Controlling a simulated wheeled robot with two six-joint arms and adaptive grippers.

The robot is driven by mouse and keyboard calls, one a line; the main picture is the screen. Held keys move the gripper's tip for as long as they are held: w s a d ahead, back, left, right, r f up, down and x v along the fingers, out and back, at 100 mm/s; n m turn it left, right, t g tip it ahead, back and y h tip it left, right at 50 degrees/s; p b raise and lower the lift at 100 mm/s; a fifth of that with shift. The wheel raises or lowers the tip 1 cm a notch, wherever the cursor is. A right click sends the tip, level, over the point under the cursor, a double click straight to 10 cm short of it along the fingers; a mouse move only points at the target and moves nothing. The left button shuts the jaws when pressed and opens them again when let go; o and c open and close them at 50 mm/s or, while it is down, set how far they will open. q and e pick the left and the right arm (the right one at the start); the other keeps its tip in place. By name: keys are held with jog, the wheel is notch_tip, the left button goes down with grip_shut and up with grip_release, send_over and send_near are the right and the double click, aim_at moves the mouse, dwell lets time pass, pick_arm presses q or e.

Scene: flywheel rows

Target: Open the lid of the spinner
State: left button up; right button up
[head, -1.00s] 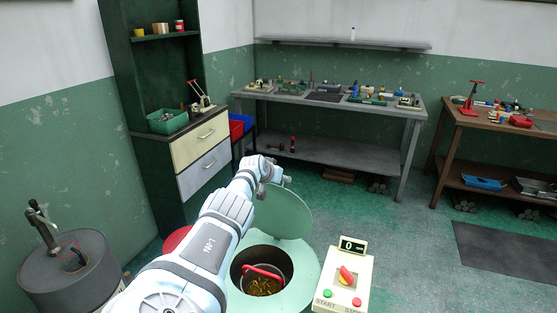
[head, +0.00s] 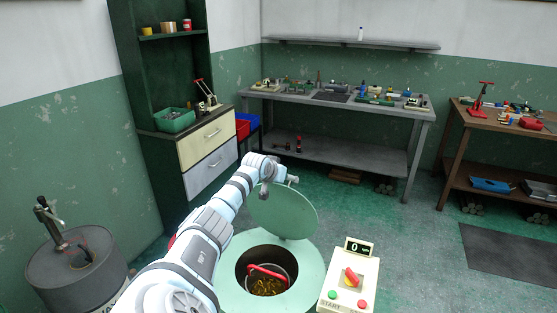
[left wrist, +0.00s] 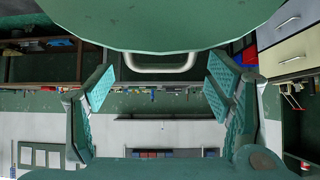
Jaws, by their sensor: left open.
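The green spinner (head: 309,272) stands on the floor in front of me. Its round lid (head: 285,212) is raised and tilted up at the far side, so the opening shows. Inside is a basket with a red handle (head: 267,270) and brassy pieces. My left gripper (left wrist: 160,88) is open at the lid's upper edge. In the left wrist view, the lid's pale bar handle (left wrist: 160,66) is between the spread fingers, with room on both sides. In the head view, the fingers are mostly hidden behind the wrist and lid. My right gripper is not in view.
A control box (head: 349,283) with a display reading 0, a red lever and START and STOP buttons stands right of the spinner. A grey drum (head: 75,268) is at the left. A drawer cabinet (head: 207,150) and benches stand behind.

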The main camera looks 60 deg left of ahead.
pick_arm(q)
jog(key=v, duration=0.4)
jog(key=shift+d+r, duration=0.15)
jog(key=shift+r, duration=0.05)
jog(key=shift+s+f, duration=0.1)
